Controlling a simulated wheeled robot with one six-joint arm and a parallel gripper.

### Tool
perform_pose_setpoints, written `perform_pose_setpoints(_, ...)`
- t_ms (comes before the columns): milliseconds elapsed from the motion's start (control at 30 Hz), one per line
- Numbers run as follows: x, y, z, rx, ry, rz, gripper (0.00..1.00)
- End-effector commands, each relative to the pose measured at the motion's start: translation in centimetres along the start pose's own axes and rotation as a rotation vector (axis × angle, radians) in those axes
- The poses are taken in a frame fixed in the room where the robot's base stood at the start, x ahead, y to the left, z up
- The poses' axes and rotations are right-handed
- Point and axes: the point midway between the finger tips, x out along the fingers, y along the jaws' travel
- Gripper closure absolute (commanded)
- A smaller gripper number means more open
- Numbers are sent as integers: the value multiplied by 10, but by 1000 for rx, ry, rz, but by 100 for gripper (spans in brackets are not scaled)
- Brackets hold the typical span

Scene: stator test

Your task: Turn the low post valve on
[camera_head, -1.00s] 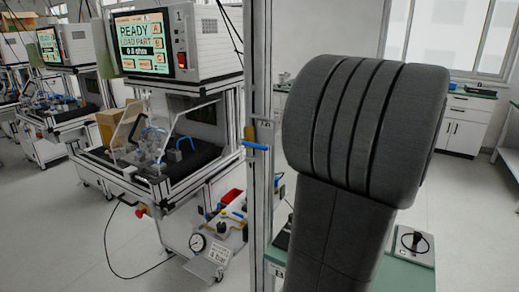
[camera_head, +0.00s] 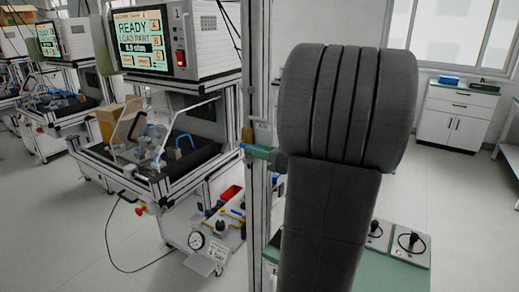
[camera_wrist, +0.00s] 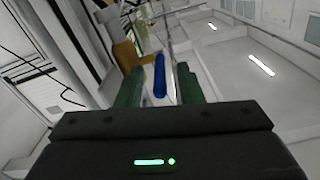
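The low post valve has a blue lever handle (camera_wrist: 160,78) and a brass-coloured body (camera_wrist: 127,56), seen in the wrist view. In the head view it sits on the vertical aluminium post (camera_head: 257,70), and the lever's blue end (camera_head: 243,147) shows. My gripper (camera_wrist: 159,68) has two green fingers, one on each side of the blue lever, with a visible gap on both sides. It is open. In the head view a green finger (camera_head: 262,153) covers most of the lever, and my dark arm hides the rest of the gripper.
A test bench (camera_head: 165,180) with a screen reading READY LOAD PART stands left of the post. A gauge (camera_head: 196,240) and several valves sit low by the bench. A white cabinet (camera_head: 455,118) stands at the back.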

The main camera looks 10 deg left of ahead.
Motion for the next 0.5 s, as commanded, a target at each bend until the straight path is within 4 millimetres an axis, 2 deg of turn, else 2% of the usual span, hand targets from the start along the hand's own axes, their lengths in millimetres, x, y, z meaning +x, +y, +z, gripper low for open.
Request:
perform_pose_setpoints(167,0,0,0,0,0,0,69)
perform_pose_setpoints(300,0,0,0,0,0,0,96)
perform_pose_setpoints(333,0,0,0,0,0,0,100)
perform_pose_setpoints(500,0,0,0,0,0,0,100)
